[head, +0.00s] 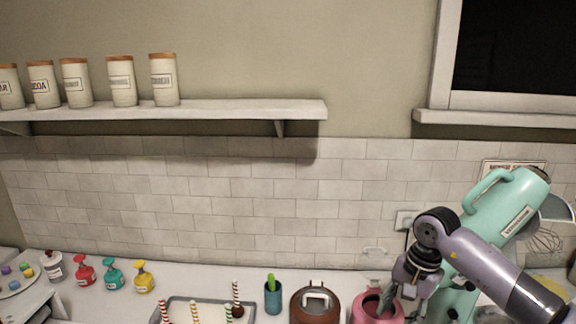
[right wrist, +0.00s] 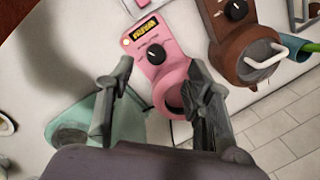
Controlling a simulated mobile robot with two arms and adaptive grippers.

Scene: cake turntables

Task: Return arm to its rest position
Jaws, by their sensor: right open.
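My right arm comes in from the right in the head view. My right gripper (head: 388,303) points down over the counter by a pink appliance (head: 364,306). In the right wrist view the right gripper (right wrist: 160,66) is open, with its two fingers apart and nothing held between them. The pink appliance (right wrist: 165,37), with a black knob and a small display, shows beyond and between the fingers. I cannot tell whether the fingers touch it. My left gripper is in neither view.
A mint stand mixer (head: 500,205) stands behind my right arm. A brown appliance (head: 315,306) and a teal cup (head: 273,298) stand left of the pink one. Striped sticks rise from a tray (head: 210,302). Several colored bottles (head: 112,275) stand farther left. A shelf (head: 230,109) holds canisters.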

